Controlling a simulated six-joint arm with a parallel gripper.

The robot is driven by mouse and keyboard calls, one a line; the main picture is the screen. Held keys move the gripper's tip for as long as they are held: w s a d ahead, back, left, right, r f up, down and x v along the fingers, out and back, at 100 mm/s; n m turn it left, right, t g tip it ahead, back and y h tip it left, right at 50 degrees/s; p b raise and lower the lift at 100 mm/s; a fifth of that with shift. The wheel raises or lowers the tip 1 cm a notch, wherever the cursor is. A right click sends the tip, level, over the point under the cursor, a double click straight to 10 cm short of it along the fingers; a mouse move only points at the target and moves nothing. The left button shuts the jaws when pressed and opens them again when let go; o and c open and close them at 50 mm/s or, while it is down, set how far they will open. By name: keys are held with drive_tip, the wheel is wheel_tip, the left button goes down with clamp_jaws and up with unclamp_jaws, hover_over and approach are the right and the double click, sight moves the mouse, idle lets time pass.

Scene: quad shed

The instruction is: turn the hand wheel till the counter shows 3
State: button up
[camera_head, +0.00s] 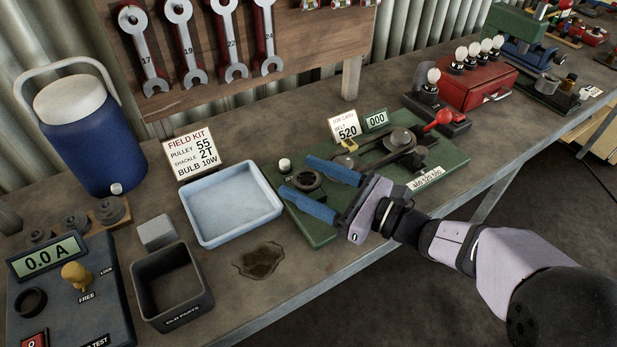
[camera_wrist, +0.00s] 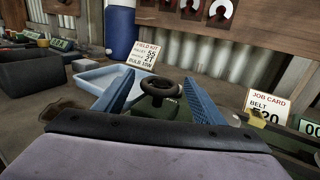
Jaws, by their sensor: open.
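The dark round hand wheel (camera_head: 304,181) stands at the left end of the green base plate (camera_head: 440,180). It also shows in the wrist view (camera_wrist: 160,82), centred between the fingers. The counter (camera_head: 376,120) at the back of the plate reads 000; its edge shows at the far right of the wrist view (camera_wrist: 312,125). My gripper (camera_head: 297,177) is open, its two blue fingers on either side of the wheel in the picture. I see no clear contact with the rim, and cannot tell how their heights compare.
A job card (camera_head: 344,127) reading belt 520 stands beside the counter. A light blue tray (camera_head: 228,205) lies left of the plate, with a dark parts bin (camera_head: 172,288) nearer the front.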

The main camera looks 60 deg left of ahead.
drive_tip(key=c, duration=1.1)
drive_tip(key=shift+o, duration=0.2)
drive_tip(key=shift+g, duration=0.3)
drive_tip(key=shift+w+n+g+h, duration=0.1)
drive_tip(key=shift+n+g+h, duration=1.3)
drive_tip(key=shift+n+g, duration=0.25)
drive_tip(key=o, duration=1.1)
drive_tip(key=shift+c, duration=0.2)
